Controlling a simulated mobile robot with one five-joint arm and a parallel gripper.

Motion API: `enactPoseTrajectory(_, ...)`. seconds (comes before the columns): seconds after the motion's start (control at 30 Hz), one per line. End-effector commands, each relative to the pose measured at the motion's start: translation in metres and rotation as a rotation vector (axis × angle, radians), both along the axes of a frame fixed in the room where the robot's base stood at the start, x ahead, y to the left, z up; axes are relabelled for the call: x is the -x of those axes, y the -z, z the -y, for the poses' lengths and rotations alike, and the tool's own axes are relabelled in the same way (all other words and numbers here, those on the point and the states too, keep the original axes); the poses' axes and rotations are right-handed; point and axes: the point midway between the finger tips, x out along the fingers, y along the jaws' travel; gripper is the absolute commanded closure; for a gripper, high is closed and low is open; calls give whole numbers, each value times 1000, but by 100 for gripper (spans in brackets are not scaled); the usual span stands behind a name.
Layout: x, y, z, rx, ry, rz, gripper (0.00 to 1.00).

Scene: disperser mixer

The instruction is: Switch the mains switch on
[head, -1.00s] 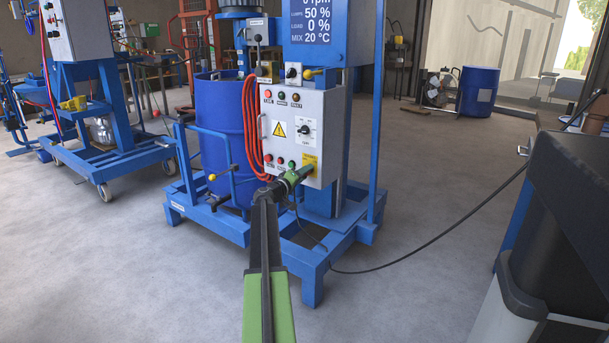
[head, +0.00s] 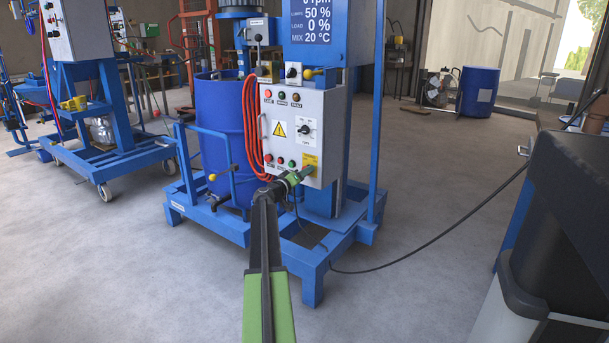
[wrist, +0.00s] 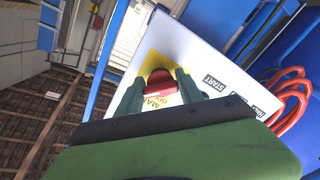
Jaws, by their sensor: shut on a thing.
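The mains switch is a red knob (wrist: 159,81) on a yellow plate (wrist: 178,42), with lettering that starts "MA" partly hidden. In the head view the yellow plate (head: 310,159) is at the lower right corner of the grey control box (head: 318,103), and my gripper hides the knob. My gripper (wrist: 158,88) has one finger on each side of the red knob and is shut on it. In the head view my gripper (head: 306,170) reaches the plate from the front. The knob's exact angle is hard to tell.
The box also carries push buttons (head: 281,160), a selector (head: 306,129) and lamps (head: 281,95). Red hose (head: 250,130) hangs at its left side. A blue drum (head: 222,130) stands behind left. A black cable (head: 420,248) runs right; open floor lies in front.

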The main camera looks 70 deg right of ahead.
Motion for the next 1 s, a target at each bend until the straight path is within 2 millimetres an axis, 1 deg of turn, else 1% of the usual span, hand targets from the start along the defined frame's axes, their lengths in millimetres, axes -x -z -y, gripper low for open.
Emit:
enactPoseTrajectory(0.03, 0, 1, 0, -1, -1, 3, 97)
enactPoseTrajectory(0.07, 0, 0, 0, -1, -1, 3, 52)
enactPoseTrajectory(0.2, 0, 0, 0, 0, -1, 2, 35)
enactPoseTrajectory(0.47, 0, 0, 0, 0, -1, 1, 35)
enactPoseTrajectory(0.57, -1, 0, -6, 0, -1, 1, 35)
enactPoseTrajectory(0.67, -4, 0, -22, -1, -1, 0, 35)
enactPoseTrajectory(1.0, -28, 0, -115, 0, -2, 1, 35)
